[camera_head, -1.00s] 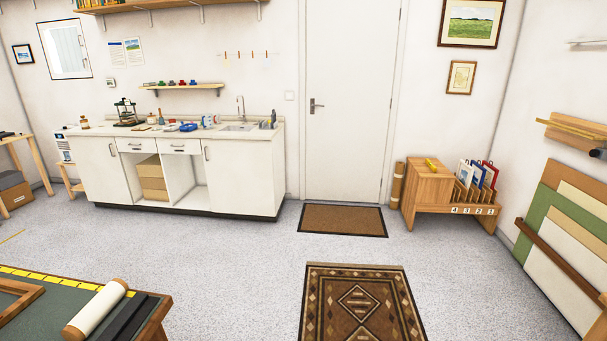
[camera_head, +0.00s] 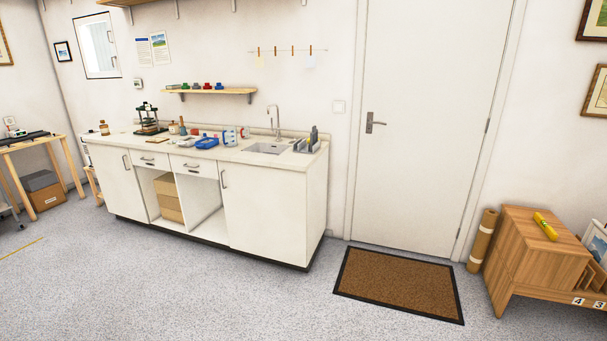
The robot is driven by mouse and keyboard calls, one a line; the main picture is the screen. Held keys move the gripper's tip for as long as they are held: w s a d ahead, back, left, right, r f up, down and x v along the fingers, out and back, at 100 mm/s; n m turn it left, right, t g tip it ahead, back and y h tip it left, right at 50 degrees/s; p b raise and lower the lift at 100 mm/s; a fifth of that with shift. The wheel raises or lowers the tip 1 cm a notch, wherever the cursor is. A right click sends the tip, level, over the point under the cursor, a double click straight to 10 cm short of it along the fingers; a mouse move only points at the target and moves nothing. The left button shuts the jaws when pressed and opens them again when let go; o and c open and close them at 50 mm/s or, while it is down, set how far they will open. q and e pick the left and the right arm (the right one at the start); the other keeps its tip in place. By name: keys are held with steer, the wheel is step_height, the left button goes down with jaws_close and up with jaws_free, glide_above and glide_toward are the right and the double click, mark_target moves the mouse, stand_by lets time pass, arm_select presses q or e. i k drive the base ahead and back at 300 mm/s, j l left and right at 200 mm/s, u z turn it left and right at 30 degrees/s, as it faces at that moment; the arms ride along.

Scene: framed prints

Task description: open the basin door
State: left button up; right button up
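The basin (camera_head: 266,148) is a grey sink with a tall tap (camera_head: 275,120), set in the right part of the white counter. The basin door (camera_head: 262,209) is the white cupboard door below it. It is shut, and its upright metal handle (camera_head: 223,179) sits near its upper left edge. Neither of my grippers shows in the view.
Grey floor lies clear in front of the cabinet. A brown doormat (camera_head: 400,284) lies before the white room door (camera_head: 430,130). A wooden rack (camera_head: 535,262) and a brown roll (camera_head: 482,240) stand at the right.

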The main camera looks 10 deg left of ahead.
mark_target(266, 207)
steer(key=i+j+u, duration=0.2)
steer(key=i+u, duration=0.15)
steer(key=i, duration=0.3)
steer(key=i+u, duration=0.35)
steer(key=i, duration=0.35)
steer(key=i+l+u, duration=0.1)
steer(key=i+u, duration=0.2)
steer(key=i, duration=0.35)
